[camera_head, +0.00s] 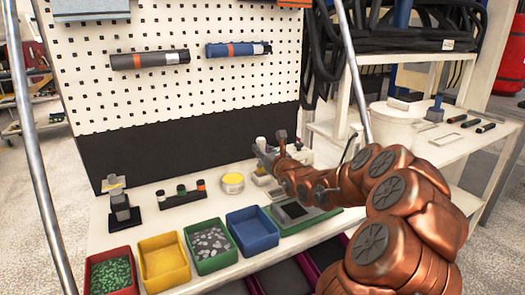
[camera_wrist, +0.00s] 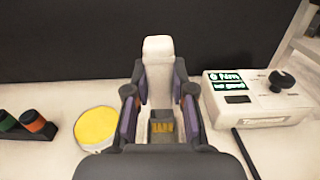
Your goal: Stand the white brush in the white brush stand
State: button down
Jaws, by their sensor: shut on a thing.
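My gripper (camera_wrist: 160,95) is in the middle of the wrist view, its two dark fingers closed on a white upright thing, which looks like the white brush (camera_wrist: 158,55). Its pale top rises above the fingertips, and a grey block with yellow in it shows low between the fingers. In the head view my gripper (camera_head: 266,158) is at the back of the bench, right of the yellow round dish (camera_head: 232,182). A white part shows below it there; I cannot tell whether this is the brush or the white brush stand. I cannot clearly make out the stand.
Left are the yellow dish and a dark rack with several capped items (camera_head: 181,194). Red, yellow, green (camera_head: 210,245) and blue bins line the front. A pegboard (camera_head: 200,85) rises behind.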

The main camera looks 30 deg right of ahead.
aim_at(262, 139)
jog(key=shift+f+b, duration=1.4)
jog(key=shift+f, duration=0.3)
dwell(0.6)
jog(key=c, duration=0.9)
grip_release()
jog(key=shift+o, duration=0.3)
jog(key=o, duration=0.5)
jog(key=shift+r, duration=0.1)
jog(key=shift+r+p, duration=1.2)
jog(key=shift+r, duration=2.7)
